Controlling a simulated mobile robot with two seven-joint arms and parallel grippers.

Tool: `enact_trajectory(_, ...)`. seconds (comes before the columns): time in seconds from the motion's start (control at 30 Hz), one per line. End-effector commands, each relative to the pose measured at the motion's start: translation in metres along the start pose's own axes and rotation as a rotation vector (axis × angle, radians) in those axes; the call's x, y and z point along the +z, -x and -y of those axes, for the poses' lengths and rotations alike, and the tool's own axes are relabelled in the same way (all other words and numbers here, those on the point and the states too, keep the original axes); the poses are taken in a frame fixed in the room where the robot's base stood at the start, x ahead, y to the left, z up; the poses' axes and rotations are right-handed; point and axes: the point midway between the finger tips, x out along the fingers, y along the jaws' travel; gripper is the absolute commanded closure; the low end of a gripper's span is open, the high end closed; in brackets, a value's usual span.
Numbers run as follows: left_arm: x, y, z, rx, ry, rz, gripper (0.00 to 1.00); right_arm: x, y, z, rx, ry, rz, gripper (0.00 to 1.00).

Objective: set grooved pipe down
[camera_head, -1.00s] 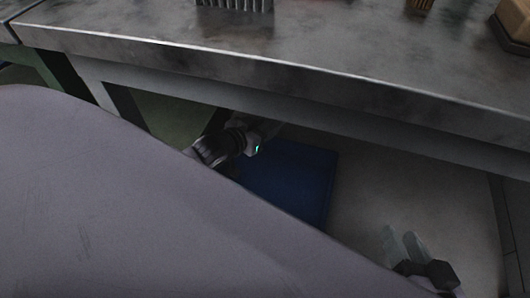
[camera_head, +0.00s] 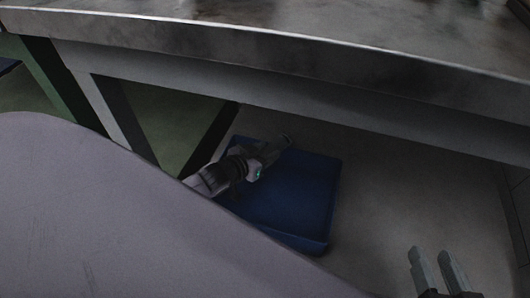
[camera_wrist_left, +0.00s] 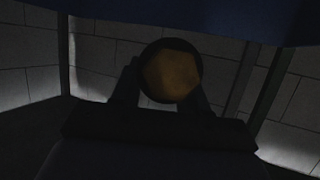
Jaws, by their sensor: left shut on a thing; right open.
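The grooved pipe (camera_wrist_left: 172,76) shows end-on in the left wrist view as a dark round rim around an orange-brown face. My left gripper (camera_head: 277,148) is shut on it, with a dark finger on either side of the pipe in the wrist view. In the head view this gripper is low, beside the workbench, and appears over a flat blue tray or box (camera_head: 290,210). The pipe is too dark and small to make out there. My right gripper (camera_head: 431,250) is open and empty at the lower right, apart from the blue thing.
A metal-topped workbench (camera_head: 300,50) crosses the top of the head view, its front edge above both grippers. Grey floor (camera_head: 385,190) is clear right of the blue thing. A large grey surface covers the lower left.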

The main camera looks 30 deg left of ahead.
Motion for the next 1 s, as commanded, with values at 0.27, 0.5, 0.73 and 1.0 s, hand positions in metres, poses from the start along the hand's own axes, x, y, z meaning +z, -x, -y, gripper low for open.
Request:
enact_trajectory(0.27, 0.005, -0.004, 0.0, 0.0, 0.0, -0.006, 1.0, 0.001, 0.0, -0.001, 0.006, 0.012, -0.009, 0.57)
enact_trajectory(0.5, 0.011, -0.004, 0.0, -0.001, 0.0, 0.0, 0.5, 0.0, 0.001, -0.002, 0.01, 0.02, -0.015, 0.57)
enact_trajectory(0.73, 0.011, -0.004, 0.0, -0.001, 0.0, 0.001, 0.31, 0.001, 0.003, -0.001, 0.008, 0.02, -0.01, 0.57)
enact_trajectory(1.0, -0.002, 0.001, 0.0, 0.0, 0.0, -0.001, 0.31, -0.003, 0.004, 0.001, -0.001, 0.006, -0.004, 0.57)
